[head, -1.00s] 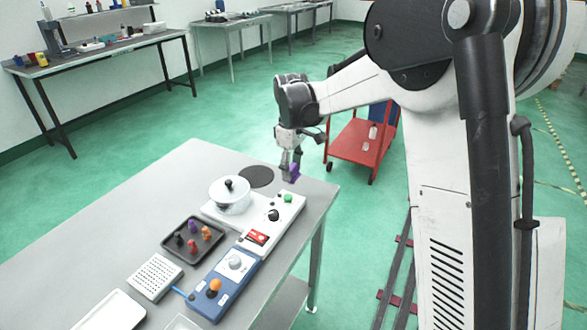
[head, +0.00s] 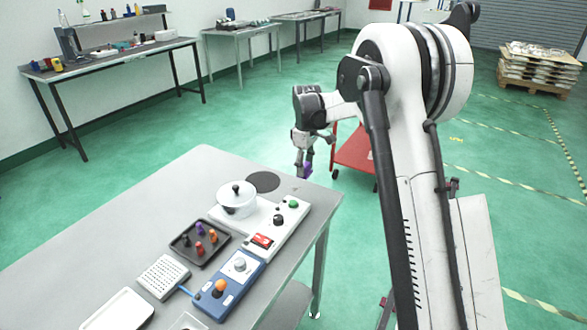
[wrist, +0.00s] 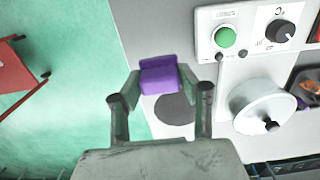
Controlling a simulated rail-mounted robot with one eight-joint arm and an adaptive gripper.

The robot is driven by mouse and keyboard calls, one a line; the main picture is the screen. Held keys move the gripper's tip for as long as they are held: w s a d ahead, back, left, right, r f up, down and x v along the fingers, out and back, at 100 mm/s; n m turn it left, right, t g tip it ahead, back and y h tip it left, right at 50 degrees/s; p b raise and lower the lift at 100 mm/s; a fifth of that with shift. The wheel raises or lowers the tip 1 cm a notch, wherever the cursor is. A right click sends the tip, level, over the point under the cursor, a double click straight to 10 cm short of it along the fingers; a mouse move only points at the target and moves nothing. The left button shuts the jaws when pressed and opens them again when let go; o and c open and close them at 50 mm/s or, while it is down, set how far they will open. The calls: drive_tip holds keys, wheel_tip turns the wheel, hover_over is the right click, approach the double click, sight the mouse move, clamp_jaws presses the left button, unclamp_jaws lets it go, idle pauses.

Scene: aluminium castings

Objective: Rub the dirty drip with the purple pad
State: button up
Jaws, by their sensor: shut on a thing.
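The purple pad (head: 308,173) is a small block held between the fingertips of my gripper (head: 304,167). In the wrist view the pad (wrist: 159,76) sits across both fingertips (wrist: 158,84), which are shut on it. In the head view the gripper points down near the far edge of the grey table (head: 130,235), close to its far right corner. I cannot tell whether the pad touches the table; it looks apart from it. I cannot make out the dirty drip for certain in either view.
A dark round disc (head: 262,182), a white lidded pot (head: 237,200) and a white panel with a green button (head: 293,204) are near the gripper. A black tray of coloured pegs (head: 200,242) and a blue box (head: 232,285) lie nearer. A red cart (head: 353,155) stands beyond the table.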

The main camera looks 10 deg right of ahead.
sight(305, 193)
drive_tip(key=shift+f+b, duration=1.35)
drive_tip(key=shift+f, duration=2.3)
drive_tip(key=shift+w+f, duration=0.1)
drive_tip(key=shift+f, duration=0.2)
drive_tip(key=shift+w+a+p, duration=1)
drive_tip(key=shift+w+a, duration=1.4)
drive_tip(key=shift+a, duration=0.15)
drive_tip(key=shift+c, duration=0.5)
drive_tip(key=shift+s+d+f, duration=0.15)
drive_tip(key=shift+s+d, duration=0.6)
drive_tip(key=shift+d, duration=0.05)
drive_tip(key=shift+s+d+b, duration=0.8)
drive_tip(key=shift+s+d, duration=1.05)
drive_tip(key=shift+w+r+p, duration=0.1)
drive_tip(key=shift+r+p, duration=1.35)
drive_tip(key=shift+r, duration=2.75)
